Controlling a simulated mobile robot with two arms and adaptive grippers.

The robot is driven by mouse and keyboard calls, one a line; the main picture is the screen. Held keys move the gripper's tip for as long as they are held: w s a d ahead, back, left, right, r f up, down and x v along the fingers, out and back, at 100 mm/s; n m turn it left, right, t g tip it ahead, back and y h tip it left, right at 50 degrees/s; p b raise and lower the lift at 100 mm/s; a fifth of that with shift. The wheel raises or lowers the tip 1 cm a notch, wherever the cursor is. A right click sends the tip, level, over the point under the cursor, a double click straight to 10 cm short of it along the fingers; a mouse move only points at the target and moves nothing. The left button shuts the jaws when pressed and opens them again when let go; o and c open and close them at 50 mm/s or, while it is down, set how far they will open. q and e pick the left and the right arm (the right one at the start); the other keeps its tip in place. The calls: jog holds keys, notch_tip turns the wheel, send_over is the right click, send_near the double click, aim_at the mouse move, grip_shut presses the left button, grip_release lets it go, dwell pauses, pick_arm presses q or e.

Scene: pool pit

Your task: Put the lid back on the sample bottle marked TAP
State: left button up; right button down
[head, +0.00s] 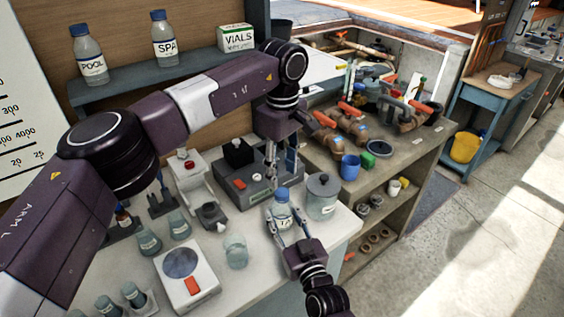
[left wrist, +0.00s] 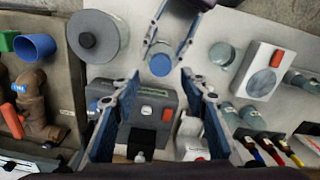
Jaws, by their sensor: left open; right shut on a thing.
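The TAP sample bottle (head: 283,211) stands upright near the front of the white bench, its label partly hidden. A blue lid (head: 282,193) sits on its top; from above it is a blue disc (left wrist: 160,65) in the left wrist view. Whether it is screwed tight I cannot tell. My right gripper (head: 285,224) is shut on the bottle's body from the front; it also shows at the top of the left wrist view (left wrist: 172,48). My left gripper (head: 280,168) is open and empty, pointing down above and just behind the lid, apart from it.
A grey lidded pot (head: 322,196) stands close to the right of the bottle. A grey device (head: 258,181) is behind, a glass beaker (head: 236,251) to the left, and a scale (head: 185,274) further left. POOL (head: 92,62) and SPA (head: 164,40) bottles stand on the shelf.

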pick_arm(q)
jog(key=n, duration=0.5)
jog(key=shift+r+n, duration=0.15)
jog(key=shift+n, duration=0.15)
jog(key=n, duration=0.5)
jog(key=shift+r, duration=0.15)
jog(key=n, duration=0.3)
jog(key=shift+r+n, duration=0.15)
jog(key=shift+n, duration=0.15)
jog(key=n, duration=0.5)
jog(key=shift+r, duration=0.15)
jog(key=n, duration=0.5)
jog(key=shift+r+n, duration=0.15)
jog(key=shift+n, duration=0.15)
jog(key=n, duration=0.3)
jog(key=shift+r+n, duration=0.1)
jog(key=shift+n, duration=0.2)
jog(key=n, duration=0.5)
jog(key=shift+r, duration=0.15)
jog(key=n, duration=0.4)
jog(key=shift+r, duration=0.1)
